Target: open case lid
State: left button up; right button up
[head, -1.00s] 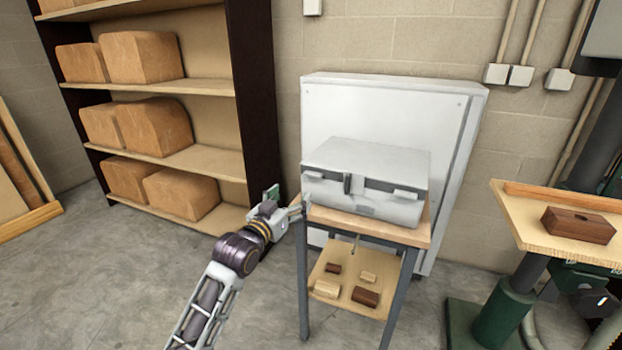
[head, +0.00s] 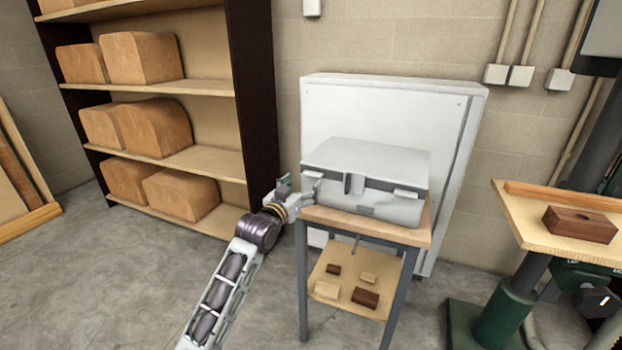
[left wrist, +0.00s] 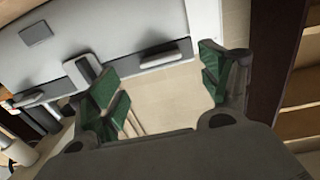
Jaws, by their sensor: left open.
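A silver-grey case (head: 362,178) with its lid down sits on a small wooden-topped table (head: 410,236) in the head view. Its front has two pale latches, a handle-like bar in the middle and a dark seam below the lid. The case also shows in the left wrist view (left wrist: 130,30), tilted. My left gripper (head: 313,188) is at the front left corner of the case, open. In the left wrist view its two green-padded fingers (left wrist: 165,90) are spread with nothing between them. I cannot tell whether it touches the case. My right gripper is not in view.
A lower shelf of the table (head: 335,262) holds several small wood blocks. A tall shelf (head: 245,90) with brown blocks stands left, close to my arm. A white cabinet (head: 395,115) is behind the case. A wooden-topped stand (head: 520,222) is at right.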

aim_at(312, 176)
pick_arm(q)
jog(key=shift+x, duration=1.6)
jog(key=shift+b+x, duration=0.35)
jog(key=shift+x, duration=1.35)
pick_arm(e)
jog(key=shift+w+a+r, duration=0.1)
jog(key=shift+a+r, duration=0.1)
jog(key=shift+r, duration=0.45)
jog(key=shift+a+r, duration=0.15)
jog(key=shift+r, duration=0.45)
pick_arm(q)
jog(key=shift+d, duration=0.1)
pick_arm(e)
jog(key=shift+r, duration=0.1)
pick_arm(q)
jog(key=c, duration=1.3)
jog(key=shift+c, duration=0.7)
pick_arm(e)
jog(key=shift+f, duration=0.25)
